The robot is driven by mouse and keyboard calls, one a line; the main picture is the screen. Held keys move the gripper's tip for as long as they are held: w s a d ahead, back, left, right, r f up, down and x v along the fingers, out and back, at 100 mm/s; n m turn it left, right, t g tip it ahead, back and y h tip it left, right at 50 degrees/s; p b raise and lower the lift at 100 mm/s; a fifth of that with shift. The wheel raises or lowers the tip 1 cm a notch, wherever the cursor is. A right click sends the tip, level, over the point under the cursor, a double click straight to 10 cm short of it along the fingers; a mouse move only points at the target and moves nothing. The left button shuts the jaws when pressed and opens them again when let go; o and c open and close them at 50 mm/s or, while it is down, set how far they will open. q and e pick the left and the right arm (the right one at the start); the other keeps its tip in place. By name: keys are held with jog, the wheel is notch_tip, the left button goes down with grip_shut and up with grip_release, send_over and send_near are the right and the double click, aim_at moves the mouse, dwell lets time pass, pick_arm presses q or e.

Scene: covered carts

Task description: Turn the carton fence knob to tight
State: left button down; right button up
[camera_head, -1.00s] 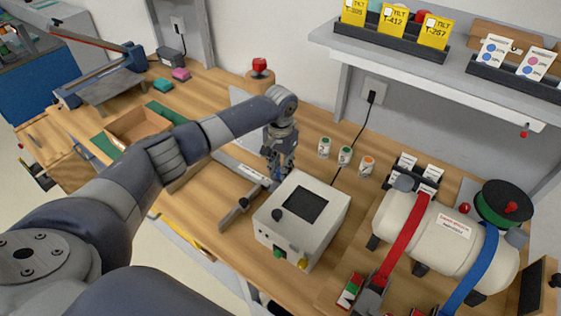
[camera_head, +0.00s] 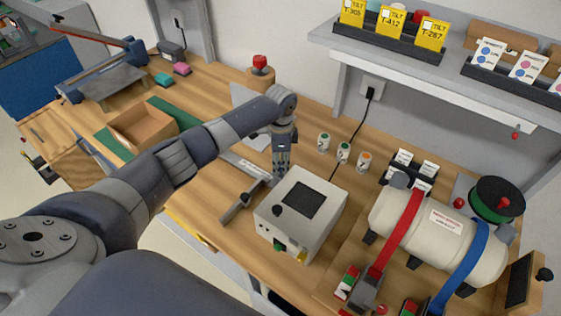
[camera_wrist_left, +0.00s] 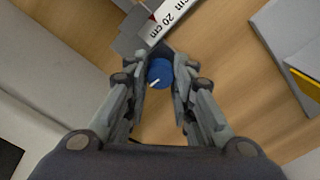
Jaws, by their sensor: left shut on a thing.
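The blue fence knob (camera_wrist_left: 160,72) shows in the left wrist view beside the end of the white centimetre scale. A short white mark on it points to the lower left of that picture. My left gripper (camera_wrist_left: 167,78) has its fingers shut on the knob, one on each side. In the head view my left gripper (camera_head: 281,174) points down behind the grey box, and the knob is hidden there. The grey fence rail with the scale (camera_head: 243,164) runs to the left of it. The open brown carton (camera_head: 143,126) sits on a green mat. My right gripper is not in view.
A grey box with a dark screen (camera_head: 325,222) stands close in front of my left gripper. Small labelled canisters (camera_head: 343,152) stand to its right. A strapped white cylinder (camera_head: 445,225) fills the right side. A red button (camera_head: 260,64) stands behind.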

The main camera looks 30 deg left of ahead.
aim_at(281, 165)
pick_arm(q)
jog(key=m, duration=0.6)
jog(key=m+b, duration=0.1)
jog(key=m, duration=0.6)
jog(key=shift+r+m, duration=0.1)
jog(key=shift+m, duration=0.2)
dwell(0.4)
jog(key=c, duration=1.3)
grip_release()
jog(key=shift+c, duration=0.2)
notch_tip(281, 165, up, 12)
